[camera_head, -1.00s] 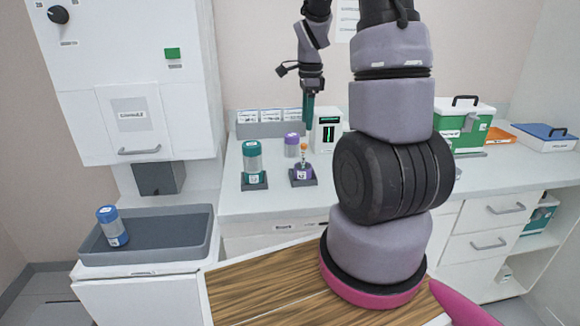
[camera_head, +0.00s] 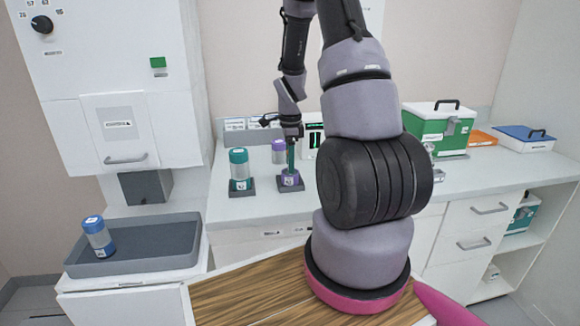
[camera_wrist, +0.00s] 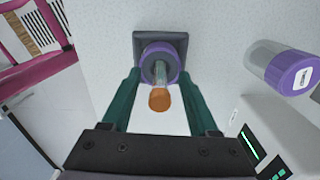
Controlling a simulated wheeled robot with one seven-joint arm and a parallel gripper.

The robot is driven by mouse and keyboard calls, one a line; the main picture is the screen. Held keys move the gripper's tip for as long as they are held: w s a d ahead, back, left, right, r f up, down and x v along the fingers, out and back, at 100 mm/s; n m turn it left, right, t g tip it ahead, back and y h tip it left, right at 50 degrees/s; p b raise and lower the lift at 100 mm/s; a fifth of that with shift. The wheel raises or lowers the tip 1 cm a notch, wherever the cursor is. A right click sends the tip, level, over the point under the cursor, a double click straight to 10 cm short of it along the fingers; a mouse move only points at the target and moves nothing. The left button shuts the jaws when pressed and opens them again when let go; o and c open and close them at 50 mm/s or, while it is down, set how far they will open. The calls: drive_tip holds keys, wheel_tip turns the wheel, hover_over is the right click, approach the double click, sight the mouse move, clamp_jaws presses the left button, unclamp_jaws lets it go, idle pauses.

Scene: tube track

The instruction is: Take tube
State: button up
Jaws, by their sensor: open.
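The tube (camera_wrist: 160,74) stands in a small purple holder (camera_wrist: 148,52) on a dark square base (camera_wrist: 139,40); its orange cap (camera_wrist: 159,99) points toward the wrist camera. My gripper (camera_wrist: 158,76) is open, with one green finger on each side of the tube and visible gaps between. In the head view my gripper (camera_head: 291,155) is lowered right over the purple holder (camera_head: 290,179), and its fingers largely hide the tube there. I cannot tell how far down the tube the fingertips reach.
A purple-lidded jar (camera_wrist: 288,68) and a white device with a green display (camera_wrist: 262,140) stand close on the right in the wrist view. A teal-lidded jar (camera_head: 239,168) stands left of the holder.

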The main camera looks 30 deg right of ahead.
drive_tip(key=shift+f, duration=0.25)
clamp_jaws()
